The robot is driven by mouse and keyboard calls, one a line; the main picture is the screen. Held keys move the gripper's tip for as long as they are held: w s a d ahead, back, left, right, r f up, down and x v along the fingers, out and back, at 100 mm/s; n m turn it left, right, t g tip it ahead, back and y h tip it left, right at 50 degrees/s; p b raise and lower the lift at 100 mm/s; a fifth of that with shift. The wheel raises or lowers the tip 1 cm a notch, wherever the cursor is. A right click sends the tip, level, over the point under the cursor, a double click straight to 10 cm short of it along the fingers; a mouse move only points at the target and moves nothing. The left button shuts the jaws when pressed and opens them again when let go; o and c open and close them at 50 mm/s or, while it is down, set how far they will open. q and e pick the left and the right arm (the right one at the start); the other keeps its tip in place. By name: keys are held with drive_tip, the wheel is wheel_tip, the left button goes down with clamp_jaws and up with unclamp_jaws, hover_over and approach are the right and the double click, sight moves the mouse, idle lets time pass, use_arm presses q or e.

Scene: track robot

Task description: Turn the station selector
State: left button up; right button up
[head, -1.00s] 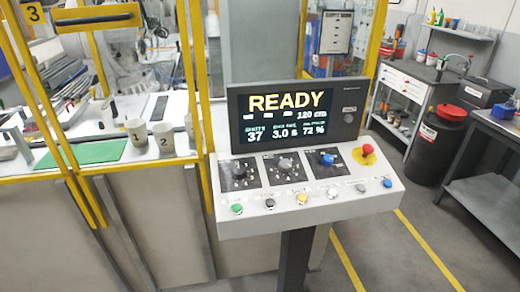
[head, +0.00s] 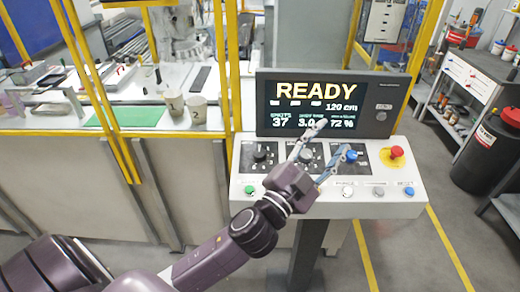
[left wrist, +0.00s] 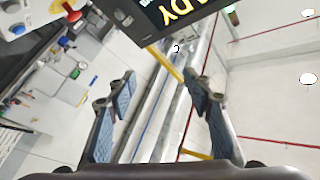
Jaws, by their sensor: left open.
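The control console (head: 240,205) stands in front of me with a row of three rotary knobs: a black left knob (head: 260,156), a grey middle knob (head: 306,154) and a blue right knob (head: 352,156). Their labels are too small to read, so I cannot tell which is the station selector. My left gripper (head: 332,139) is open and empty, its fingers spread over the panel around the middle and right knobs; contact cannot be told. Its open fingers also show in the left wrist view (left wrist: 160,88), with no knob between them. My right gripper is not in view.
The screen (head: 318,105) behind the knobs reads READY. A red emergency button (head: 396,152) sits at the panel's right. A green button (head: 250,189) and several others line the front edge.

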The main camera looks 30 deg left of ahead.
use_arm(q)
drive_tip(key=s+d+r+m+h, duration=0.1)
drive_tip(key=d+r+m+h, duration=0.7)
drive_tip(key=d+m+h, duration=0.15)
drive_tip(key=s+d+m+g+h, duration=0.2)
drive_tip(key=d+m+g+h, duration=0.2)
drive_tip(key=m+g+h, duration=0.15)
drive_tip(key=m+g+y, duration=0.8)
drive_tip(key=g+y, duration=0.3)
drive_tip(key=y, duration=1)
approach(260, 152)
drive_tip(key=a+f, duration=0.1)
drive_tip(key=p+x, duration=0.3)
drive_tip(key=x, duration=0.3)
drive_tip(key=shift+w+d+f, duration=0.15)
drive_tip(key=shift+w, duration=0.05)
drive_tip(key=shift+w+f, duration=0.15)
drive_tip(key=shift+f, duration=0.4)
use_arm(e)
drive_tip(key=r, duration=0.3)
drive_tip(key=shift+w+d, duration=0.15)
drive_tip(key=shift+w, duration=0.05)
